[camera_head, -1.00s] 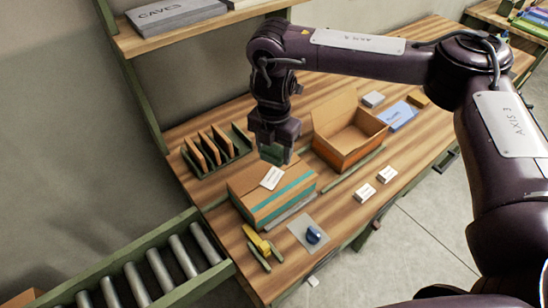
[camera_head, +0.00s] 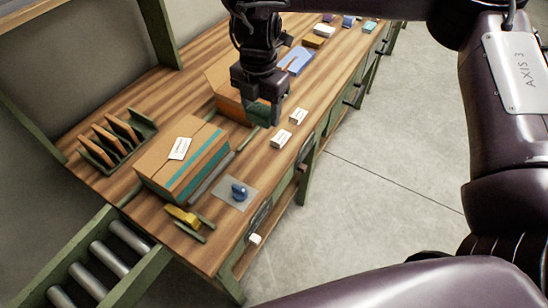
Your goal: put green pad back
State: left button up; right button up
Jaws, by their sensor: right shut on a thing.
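My right gripper (camera_head: 264,108) hangs down over the middle of the workbench, in front of the open orange-brown box. It is shut on the green pad (camera_head: 268,113), of which only a small dark green part shows between the fingers. The rest of the pad is hidden by the jaws. It appears to be held above the bench, though the exact gap is hard to tell. My left gripper is not in view.
A taped carton (camera_head: 168,158) stands left of the gripper, with a blue knobbed object (camera_head: 239,192) on a grey sheet before it. Two small white boxes (camera_head: 281,137) (camera_head: 298,115) lie near the front edge. The open box (camera_head: 232,103) is close behind. A divider rack (camera_head: 92,150) stands left.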

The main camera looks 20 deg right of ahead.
send_over(264, 164)
notch_tip(264, 164, down, 13)
jog(key=shift+w+f+b, duration=0.1)
jog(key=shift+b, duration=0.35)
notch_tip(264, 164, down, 3)
jog(key=shift+f+b, duration=0.1)
jog(key=shift+b, duration=0.25)
jog(key=shift+f, duration=0.35)
jog(key=shift+f, duration=0.2)
jog(key=o, duration=0.9)
jog(key=shift+r, duration=0.1)
